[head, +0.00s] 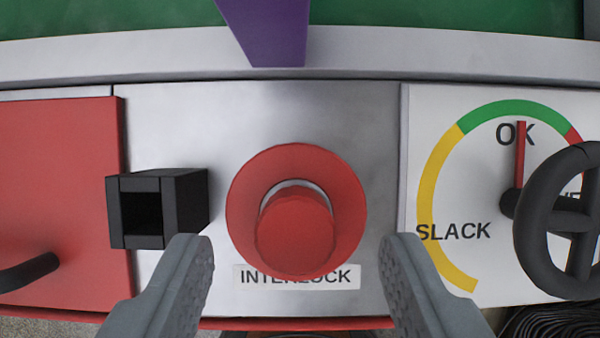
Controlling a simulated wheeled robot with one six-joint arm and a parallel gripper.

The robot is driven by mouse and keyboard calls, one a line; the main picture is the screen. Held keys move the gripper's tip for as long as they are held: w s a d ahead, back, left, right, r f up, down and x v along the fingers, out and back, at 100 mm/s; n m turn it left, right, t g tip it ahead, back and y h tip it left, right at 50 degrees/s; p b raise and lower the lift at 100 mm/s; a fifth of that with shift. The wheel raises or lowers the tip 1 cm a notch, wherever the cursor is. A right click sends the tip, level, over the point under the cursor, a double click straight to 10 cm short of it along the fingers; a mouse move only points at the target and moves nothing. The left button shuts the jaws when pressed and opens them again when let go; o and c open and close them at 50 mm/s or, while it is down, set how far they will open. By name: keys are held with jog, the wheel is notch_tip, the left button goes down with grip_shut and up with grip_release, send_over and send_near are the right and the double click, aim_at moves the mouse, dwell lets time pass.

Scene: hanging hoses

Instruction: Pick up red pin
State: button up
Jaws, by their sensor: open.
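The red pin (293,224) stands out from a round red flange on a bare metal panel, above a label reading INTERLOCK (296,277). A pale ring shows around the upper side of its base. My gripper (298,255) is open, with one grey finger at the lower left and one at the lower right of the pin. The pin lies between the fingers in the picture, with a gap on both sides. Neither finger appears to touch it.
A black square socket (158,208) juts out left of the pin, close to my left finger. A red panel (60,180) is further left. A gauge (490,200) marked OK and SLACK and a black handwheel (560,220) are at right. A purple strip (270,30) hangs above.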

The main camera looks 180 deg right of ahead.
jog(key=shift+x, duration=1.1)
jog(key=c, duration=1.1)
jog(key=shift+o, duration=0.2)
jog(key=shift+r, duration=0.15)
